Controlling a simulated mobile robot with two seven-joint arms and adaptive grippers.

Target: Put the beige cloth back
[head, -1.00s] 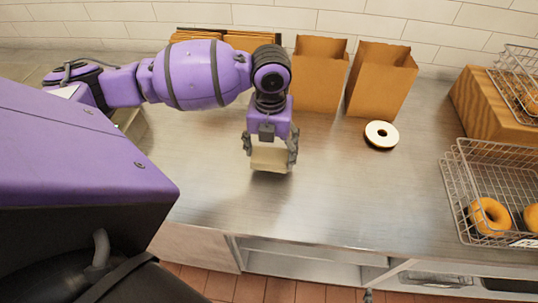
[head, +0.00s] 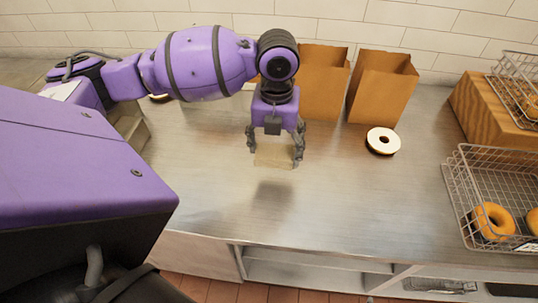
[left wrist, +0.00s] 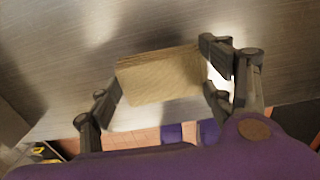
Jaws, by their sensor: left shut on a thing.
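My left gripper (head: 275,150) is shut on the beige cloth (head: 274,158), which looks like a flat, folded rectangle. The cloth hangs between the two fingers above the steel counter, with a dark shadow below it. In the left wrist view the cloth (left wrist: 160,77) spans between the dark fingertips of my left gripper (left wrist: 162,82), with bare metal behind it. My right gripper is not in view.
Two open brown paper bags (head: 381,88) stand at the back. A white-topped ring (head: 383,141) lies in front of them. A wire basket (head: 490,185) with orange-brown bagels (head: 491,221) is at the right, near a wooden box (head: 490,110). The counter's middle (head: 350,195) is clear.

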